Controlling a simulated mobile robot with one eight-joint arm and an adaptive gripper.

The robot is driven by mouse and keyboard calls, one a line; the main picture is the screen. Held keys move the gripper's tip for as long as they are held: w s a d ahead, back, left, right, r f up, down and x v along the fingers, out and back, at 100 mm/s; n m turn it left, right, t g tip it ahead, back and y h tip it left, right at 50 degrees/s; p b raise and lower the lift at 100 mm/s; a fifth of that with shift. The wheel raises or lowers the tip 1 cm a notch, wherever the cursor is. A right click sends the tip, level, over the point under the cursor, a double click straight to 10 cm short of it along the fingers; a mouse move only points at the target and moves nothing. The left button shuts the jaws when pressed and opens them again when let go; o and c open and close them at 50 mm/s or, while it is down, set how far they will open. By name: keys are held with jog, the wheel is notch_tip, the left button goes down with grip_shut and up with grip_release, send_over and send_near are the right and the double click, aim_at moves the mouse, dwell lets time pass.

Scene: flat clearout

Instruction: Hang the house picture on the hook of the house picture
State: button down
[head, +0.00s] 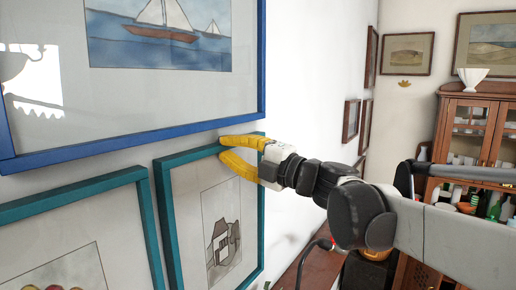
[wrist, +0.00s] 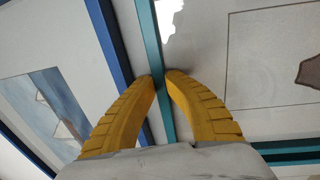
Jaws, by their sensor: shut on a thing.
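The house picture (head: 222,240) has a teal frame, a pale mat and a grey sketch of a house. It stands roughly upright by the white wall, below the boat picture. My gripper (head: 225,147) is shut on the top bar of its frame, with the yellow fingers on either side. In the wrist view, the teal bar of the house picture (wrist: 151,45) runs between the fingertips (wrist: 161,78). The hook of the house picture is not visible. I cannot tell whether the frame's back touches the wall.
The blue-framed boat picture (head: 240,112) hangs just above, very close to my fingers. Another teal-framed picture (head: 148,220) is close on the left. The white wall (head: 310,80) is bare to the right. A wooden glass-door cabinet (head: 480,105) stands at the far right.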

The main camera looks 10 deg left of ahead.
jog(key=c, duration=1.4)
grip_release()
jog(key=shift+c, duration=0.2)
jog(key=shift+s+d+r, duration=0.1)
jog(key=shift+d, duration=0.05)
jog(key=shift+d+f, duration=0.2)
jog(key=shift+d, duration=0.15)
jog(key=v, duration=1.1)
jog(key=shift+s+d, duration=0.1)
jog(key=shift+d, duration=0.05)
